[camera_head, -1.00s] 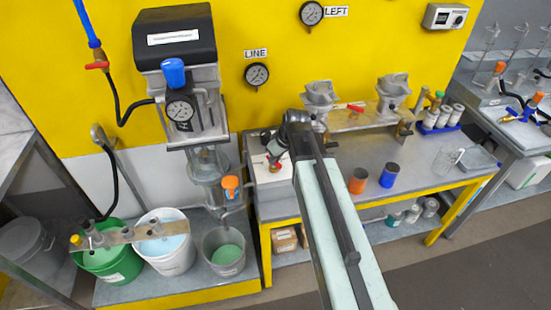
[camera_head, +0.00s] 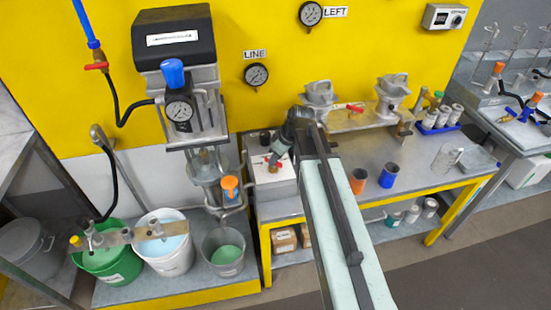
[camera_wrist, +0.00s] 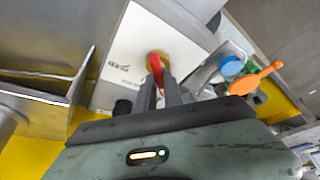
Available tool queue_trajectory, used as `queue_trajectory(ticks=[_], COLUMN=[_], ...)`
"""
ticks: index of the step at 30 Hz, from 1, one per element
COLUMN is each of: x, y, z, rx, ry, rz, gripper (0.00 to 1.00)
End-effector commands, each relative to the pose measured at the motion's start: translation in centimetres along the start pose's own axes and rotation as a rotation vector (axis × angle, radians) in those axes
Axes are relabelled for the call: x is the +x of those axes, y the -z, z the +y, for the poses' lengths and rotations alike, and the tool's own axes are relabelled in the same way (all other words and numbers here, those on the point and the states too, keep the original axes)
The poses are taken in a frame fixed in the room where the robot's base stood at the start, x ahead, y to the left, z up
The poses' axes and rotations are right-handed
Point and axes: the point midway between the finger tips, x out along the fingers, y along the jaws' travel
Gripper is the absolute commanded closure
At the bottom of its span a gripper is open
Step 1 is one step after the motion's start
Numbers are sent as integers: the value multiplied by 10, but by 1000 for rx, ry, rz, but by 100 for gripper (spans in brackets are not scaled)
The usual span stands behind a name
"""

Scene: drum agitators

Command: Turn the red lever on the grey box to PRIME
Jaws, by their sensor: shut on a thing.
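The grey box (camera_head: 262,186) has a pale top and stands at the left end of the grey bench in the head view. The red lever (camera_wrist: 155,66) sits on a round brass-coloured hub on the box's top face, which also shows in the wrist view (camera_wrist: 128,48). My gripper (camera_wrist: 158,82) is shut on the red lever, with one dark finger on each side of it. In the head view my gripper (camera_head: 276,160) is small and partly hides the lever. Small dark markings lie beside the hub; I cannot read them.
A black knob (camera_wrist: 123,107) is on the box near my fingers. An orange handle (camera_wrist: 256,78) and a blue cap (camera_wrist: 231,66) lie to the right in the wrist view. The agitator column (camera_head: 207,165) is close left.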

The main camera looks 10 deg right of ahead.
Motion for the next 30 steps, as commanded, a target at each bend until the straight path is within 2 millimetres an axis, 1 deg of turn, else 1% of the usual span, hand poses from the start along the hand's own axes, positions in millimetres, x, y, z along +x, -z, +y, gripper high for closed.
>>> queue_trajectory(ticks=[1, 2, 3, 4, 13, 16, 20, 27, 30], x=[0, 0, 0, 0, -1, -6, -24, -70, -80], y=[0, 0, 0, 0, 0, 1, 2, 3, 2], z=[0, 0, 0, 0, 0, 0, 0, -1, -1], rx=[-2, -2, -1, -1, 0, 0, 1, 1, 0], ry=[1, 1, 0, 0, 0, 0, 0, 0, 1], rz=[-1, -1, -1, -1, 0, 0, 0, 0, 0], gripper=[100, 83, 72, 66, 66, 66, 66, 66, 66])
